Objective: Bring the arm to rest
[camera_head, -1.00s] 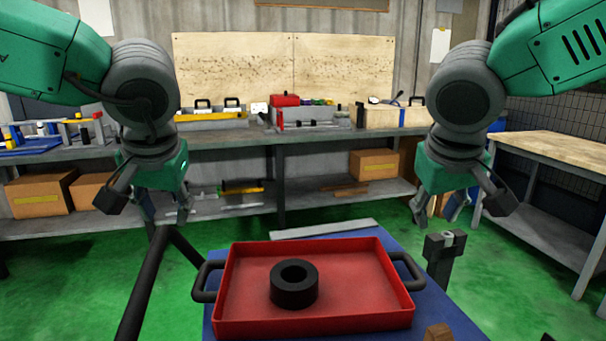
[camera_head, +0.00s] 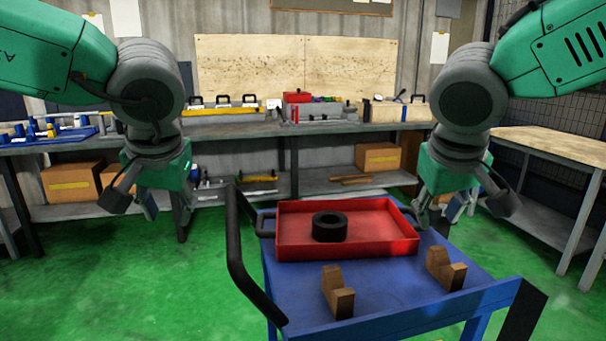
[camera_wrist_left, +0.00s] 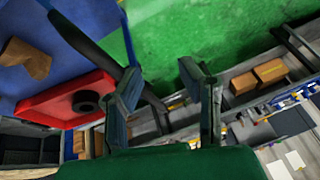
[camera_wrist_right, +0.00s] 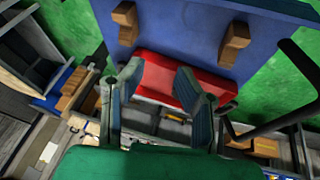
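My left gripper (camera_head: 166,205) hangs down at the left in the head view, in the air left of the cart. In the left wrist view its two fingers (camera_wrist_left: 165,100) are apart with nothing between them. My right gripper (camera_head: 438,208) hangs down at the right, near the tray's right end. In the right wrist view its fingers (camera_wrist_right: 160,100) are apart and empty. A red tray (camera_head: 385,246) with black handles lies on the blue cart (camera_head: 390,295), and a black ring (camera_head: 329,226) sits inside the tray.
Two wooden V-shaped blocks (camera_head: 338,292) (camera_head: 445,268) stand on the cart's near part. A black cart handle (camera_head: 240,265) rises at the left. A grey workbench (camera_head: 240,131) with boxes runs along the back wall, and a wood-topped table (camera_head: 555,142) stands right. Green floor is clear at left.

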